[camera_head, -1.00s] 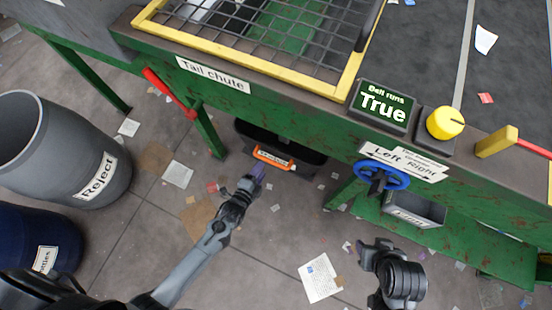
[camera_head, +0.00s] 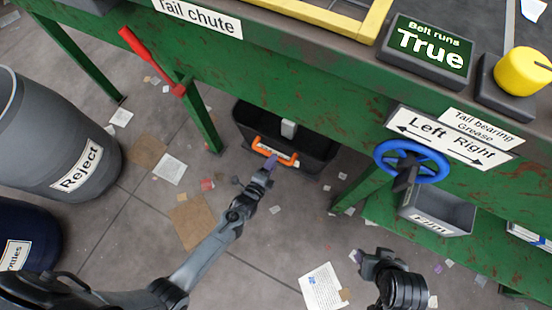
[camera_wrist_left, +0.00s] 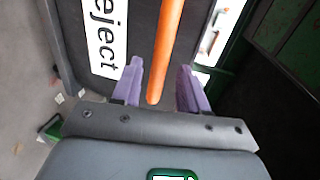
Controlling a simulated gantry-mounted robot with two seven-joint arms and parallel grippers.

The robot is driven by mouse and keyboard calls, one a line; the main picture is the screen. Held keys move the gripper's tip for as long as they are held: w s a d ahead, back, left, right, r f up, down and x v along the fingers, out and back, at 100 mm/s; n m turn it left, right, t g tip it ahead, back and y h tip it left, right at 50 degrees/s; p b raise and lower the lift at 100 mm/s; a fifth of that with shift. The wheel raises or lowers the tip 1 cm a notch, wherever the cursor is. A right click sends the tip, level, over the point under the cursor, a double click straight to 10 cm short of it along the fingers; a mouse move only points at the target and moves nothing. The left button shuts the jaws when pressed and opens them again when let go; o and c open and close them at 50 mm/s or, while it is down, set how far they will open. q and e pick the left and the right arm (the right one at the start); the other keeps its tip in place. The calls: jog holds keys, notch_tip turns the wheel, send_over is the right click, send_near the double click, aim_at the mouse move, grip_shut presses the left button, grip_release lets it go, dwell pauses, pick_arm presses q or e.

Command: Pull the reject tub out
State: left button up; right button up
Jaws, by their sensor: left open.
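The reject tub (camera_head: 318,152) is a black open bin on the floor under the green belt frame, with an orange handle (camera_head: 275,152) on its front. Its white Reject label (camera_wrist_left: 103,35) shows in the left wrist view. My left gripper (camera_head: 270,166) is at the handle's front in the head view. In the left wrist view, its purple fingers (camera_wrist_left: 160,85) are open, with the orange handle bar (camera_wrist_left: 167,45) between them and gaps on both sides. My right gripper (camera_head: 362,262) is low in the head view, away from the tub; its finger opening is unclear.
A grey Reject barrel (camera_head: 45,140) and a dark blue barrel (camera_head: 28,235) stand at left. A red lever (camera_head: 150,60) and a blue handwheel (camera_head: 412,160) stick out from the green frame. A grey tray (camera_head: 440,212) sits below the wheel. Litter dots the otherwise open floor.

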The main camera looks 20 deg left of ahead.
pick_arm(q)
jog(key=shift+b+x, duration=0.9)
jog(key=shift+x, duration=1.05)
grip_shut()
